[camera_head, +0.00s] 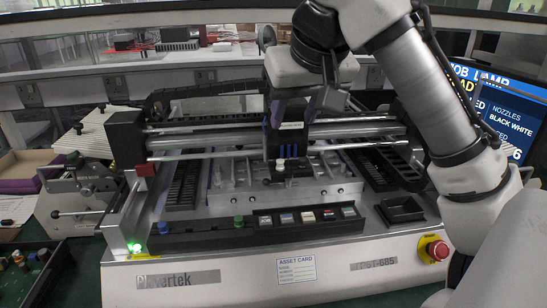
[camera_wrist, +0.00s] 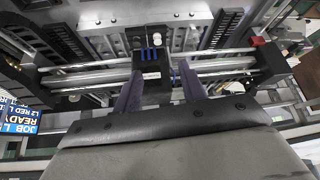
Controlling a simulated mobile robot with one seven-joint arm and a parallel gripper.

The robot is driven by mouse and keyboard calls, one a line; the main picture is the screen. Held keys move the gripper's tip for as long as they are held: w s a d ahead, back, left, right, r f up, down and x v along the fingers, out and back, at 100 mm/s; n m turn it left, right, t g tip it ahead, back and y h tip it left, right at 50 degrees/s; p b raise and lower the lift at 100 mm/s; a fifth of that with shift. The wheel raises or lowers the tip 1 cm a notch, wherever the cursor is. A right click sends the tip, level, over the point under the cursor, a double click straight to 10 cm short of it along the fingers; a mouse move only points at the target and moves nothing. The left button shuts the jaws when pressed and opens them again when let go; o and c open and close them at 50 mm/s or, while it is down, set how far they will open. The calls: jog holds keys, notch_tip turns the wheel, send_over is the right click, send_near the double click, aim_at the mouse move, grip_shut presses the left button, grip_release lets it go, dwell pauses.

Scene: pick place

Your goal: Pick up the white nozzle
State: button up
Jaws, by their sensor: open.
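A small white piece, which looks like the white nozzle (camera_head: 281,164), shows at the lower end of the black machine head (camera_head: 289,142) in the head view. In the wrist view a small white piece (camera_wrist: 157,39) shows at the far end of that head, beside narrow blue strips. My gripper (camera_wrist: 160,82) is open. Its two purple-grey fingers stand apart on either side of the black head in the wrist view. In the head view my gripper (camera_head: 297,103) is above and close behind the head. I cannot tell whether the fingers touch anything.
Metal rails (camera_head: 370,128) cross the machine behind and beside the head. A black square tray (camera_head: 400,221) sits at the machine's right, near a red stop button (camera_head: 437,250). A monitor (camera_head: 510,115) reads "NOZZLES BLACK WHITE". A lever device (camera_head: 78,200) stands at left.

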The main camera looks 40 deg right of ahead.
send_near(280, 160)
notch_tip(280, 160, down, 2)
jog(key=shift+w+r+x, duration=0.1)
jog(key=shift+w+x, duration=0.05)
jog(key=shift+x, duration=1.55)
jog(key=shift+w+r+x, duration=0.1)
jog(key=shift+w+x, duration=0.1)
jog(key=shift+x, duration=1.5)
jog(key=shift+d, duration=0.1)
grip_shut()
